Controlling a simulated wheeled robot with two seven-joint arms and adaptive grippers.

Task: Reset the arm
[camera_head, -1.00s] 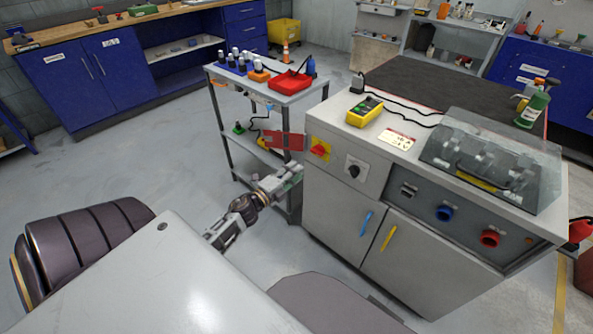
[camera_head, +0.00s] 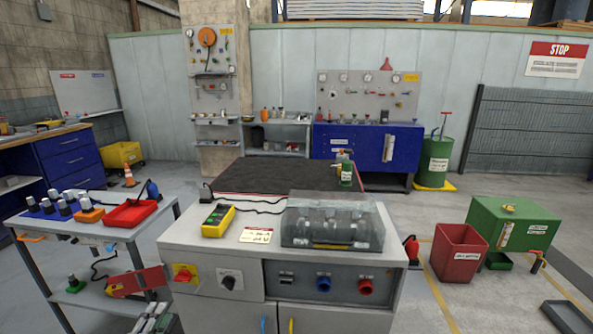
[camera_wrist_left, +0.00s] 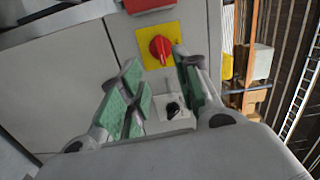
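My left gripper (camera_wrist_left: 158,62) is open in the left wrist view, its two green-padded fingers apart with nothing between them. It faces the front of the grey cabinet (camera_wrist_left: 65,75). A red rotary switch on a yellow plate (camera_wrist_left: 160,47) shows beyond the fingertips, and a black knob on a white plate (camera_wrist_left: 173,110) shows partly behind the right finger. In the head view the left gripper (camera_head: 157,318) is only partly visible at the bottom edge, left of the cabinet (camera_head: 215,310). My right gripper is in neither view.
A grey cart (camera_head: 165,218) with a red tray (camera_head: 130,213) stands left of the cabinet. On the cabinet top are a yellow pendant (camera_head: 218,221) and a clear cover (camera_head: 333,220).

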